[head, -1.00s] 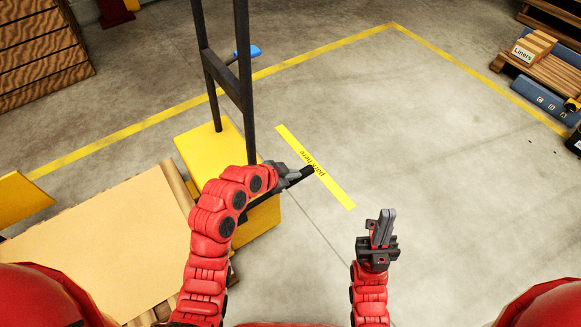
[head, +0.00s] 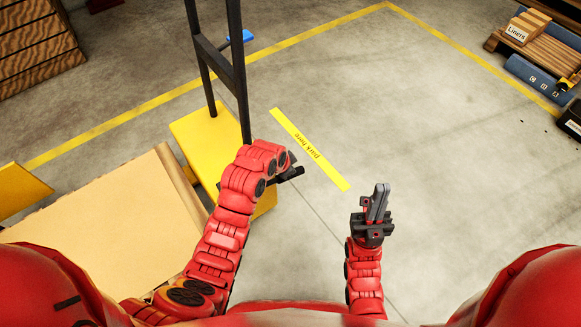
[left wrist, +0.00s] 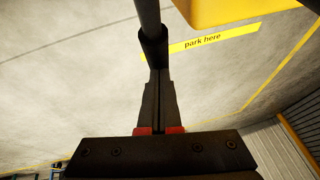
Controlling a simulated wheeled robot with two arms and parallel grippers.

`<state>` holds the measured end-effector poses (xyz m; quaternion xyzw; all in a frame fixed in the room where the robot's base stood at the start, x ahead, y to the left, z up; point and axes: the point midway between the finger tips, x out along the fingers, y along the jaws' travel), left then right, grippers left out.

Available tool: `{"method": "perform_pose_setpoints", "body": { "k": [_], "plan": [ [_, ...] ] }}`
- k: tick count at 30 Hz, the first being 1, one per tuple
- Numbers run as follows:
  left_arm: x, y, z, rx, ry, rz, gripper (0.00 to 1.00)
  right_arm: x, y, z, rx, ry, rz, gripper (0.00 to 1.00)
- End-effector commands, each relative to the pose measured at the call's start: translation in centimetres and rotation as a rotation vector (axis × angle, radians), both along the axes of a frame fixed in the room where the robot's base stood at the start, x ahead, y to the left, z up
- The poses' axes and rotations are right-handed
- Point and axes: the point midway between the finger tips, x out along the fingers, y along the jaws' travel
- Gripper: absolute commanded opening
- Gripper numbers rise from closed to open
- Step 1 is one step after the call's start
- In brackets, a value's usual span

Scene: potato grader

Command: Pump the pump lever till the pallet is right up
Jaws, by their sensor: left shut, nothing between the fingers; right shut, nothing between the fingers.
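The pump lever is a dark bar; its black grip end (head: 291,174) shows beside my left wrist in the head view. In the left wrist view the lever (left wrist: 152,40) comes down from the top to my left gripper's fingertips (left wrist: 158,78). My left gripper (head: 290,163) is shut with nothing between the fingers, close against the lever's end; whether it touches is unclear. The pallet, with a tan board top (head: 100,235), lies at lower left, partly behind my arm. My right gripper (head: 377,205) is shut and empty, above bare floor.
The yellow truck body (head: 200,135) with a black upright frame (head: 235,75) stands beside the pallet. A "park here" strip (head: 310,150) lies on the floor. Wooden crates (head: 35,45) stand at upper left, a pallet of liners (head: 530,40) at upper right.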

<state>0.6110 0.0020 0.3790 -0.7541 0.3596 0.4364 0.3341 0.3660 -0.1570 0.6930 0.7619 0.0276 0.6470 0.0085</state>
Motion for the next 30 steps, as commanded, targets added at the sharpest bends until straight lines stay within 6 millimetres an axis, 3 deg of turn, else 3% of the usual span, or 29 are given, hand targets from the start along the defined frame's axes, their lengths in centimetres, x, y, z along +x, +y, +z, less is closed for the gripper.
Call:
{"method": "perform_pose_setpoints", "body": {
  "k": [1,11,14,19,30],
  "plan": [
    [-0.5,0.5,-1.0,0.012,0.02,0.005,0.0,0.0,0.0,-0.2,0.0,0.0,0.0,0.0],
    [-0.6,0.5,-0.7,0.014,0.026,0.005,0.0,0.0,0.0,0.1,0.0,0.0,0.0,0.0],
    [-0.5,0.1,0.6,0.013,0.022,0.005,0.0,0.0,0.0,0.9,0.0,0.0,0.0,0.0],
    [0.2,-0.9,4.6,0.004,0.001,0.006,0.0,0.0,0.0,2.6,0.0,0.0,0.0,0.0],
    [-2.7,1.4,11.2,0.002,-0.002,0.006,0.0,0.0,0.0,4.3,0.0,0.0,0.0,0.0]
  ]
}}
